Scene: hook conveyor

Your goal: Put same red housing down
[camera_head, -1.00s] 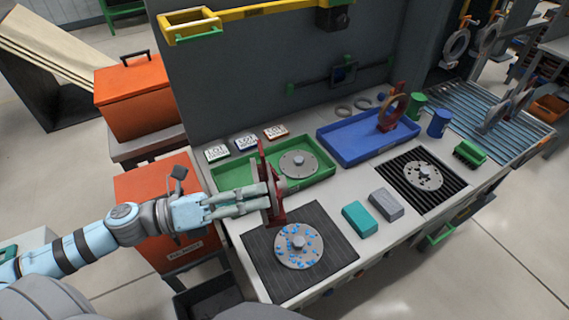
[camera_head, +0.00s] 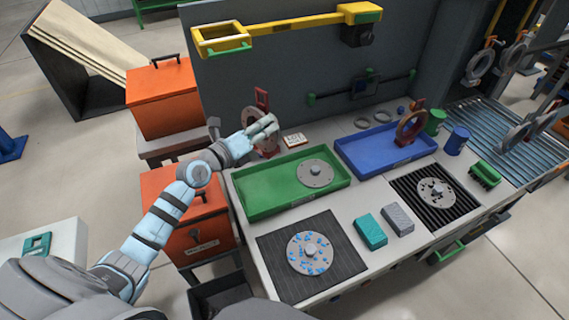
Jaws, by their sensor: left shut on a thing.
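The red housing (camera_head: 262,99), with a grey ring, stands upright at the back left of the bench, behind the green tray (camera_head: 243,207). My left gripper (camera_head: 270,128) is shut on it and covers part of it. I cannot tell whether its foot touches the bench. A grey disc with a hub (camera_head: 316,172) lies in the green tray. My right gripper is not in view.
A white label card (camera_head: 295,140) lies just right of the housing. A blue tray (camera_head: 372,163) holds a similar red and bronze housing (camera_head: 411,127). Teal (camera_head: 371,231) and grey (camera_head: 397,219) blocks lie in front. A grey wall rises behind.

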